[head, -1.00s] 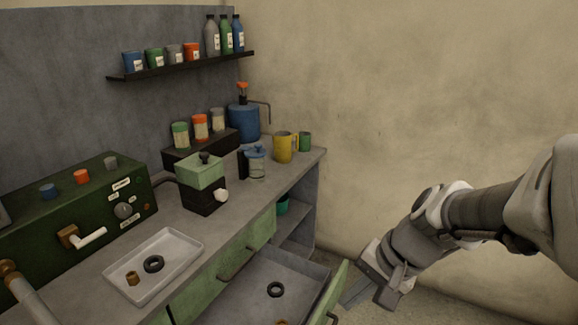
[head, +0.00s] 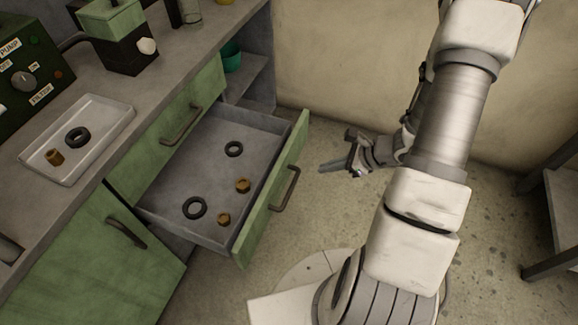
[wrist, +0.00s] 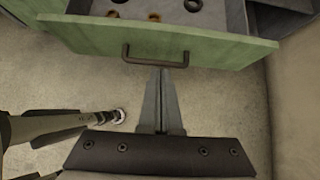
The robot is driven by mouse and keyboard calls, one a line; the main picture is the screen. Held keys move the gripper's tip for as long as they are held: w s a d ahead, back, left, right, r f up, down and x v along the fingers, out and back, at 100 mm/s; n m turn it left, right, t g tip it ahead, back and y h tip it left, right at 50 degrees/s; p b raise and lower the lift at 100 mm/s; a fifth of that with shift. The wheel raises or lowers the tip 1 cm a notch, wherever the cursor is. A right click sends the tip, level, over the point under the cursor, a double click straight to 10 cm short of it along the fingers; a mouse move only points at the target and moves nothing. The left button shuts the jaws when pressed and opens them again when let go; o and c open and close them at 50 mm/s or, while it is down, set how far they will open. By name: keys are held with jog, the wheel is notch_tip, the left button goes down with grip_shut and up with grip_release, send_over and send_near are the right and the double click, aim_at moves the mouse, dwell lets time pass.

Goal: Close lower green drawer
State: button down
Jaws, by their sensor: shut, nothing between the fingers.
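The lower green drawer (head: 273,196) is pulled well out of the cabinet, below a shut green drawer (head: 177,120). Its grey tray holds two black rings (head: 194,208) and two brass-coloured nuts (head: 242,185). A dark bar handle (head: 286,190) is on its front; it also shows in the wrist view (wrist: 155,55). My gripper (head: 325,168) is shut and empty, to the right of the drawer front and apart from it. In the wrist view my fingers (wrist: 163,75) point at the drawer front, with their tips just below the handle; I cannot tell whether they touch it.
A green cabinet door (head: 115,255) stands left of the drawer. A white tray (head: 115,112) with a ring and a nut sits on the counter. A dark table (head: 563,190) stands at the right. The floor between is clear apart from my base.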

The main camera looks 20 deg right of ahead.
aim_at(279, 173)
jog(key=b+x, duration=0.1)
jog(key=x, duration=0.3)
jog(key=b+x, duration=0.1)
jog(key=x, duration=0.3)
jog(key=a+r+b+x, duration=0.1)
jog(key=x, duration=0.3)
jog(key=shift+w+a+b, duration=0.1)
jog(key=shift+w+b, duration=0.3)
jog(key=shift+w, duration=0.1)
jog(key=shift+w+a, duration=0.3)
jog(key=shift+a, duration=0.1)
jog(key=shift+a, duration=0.1)
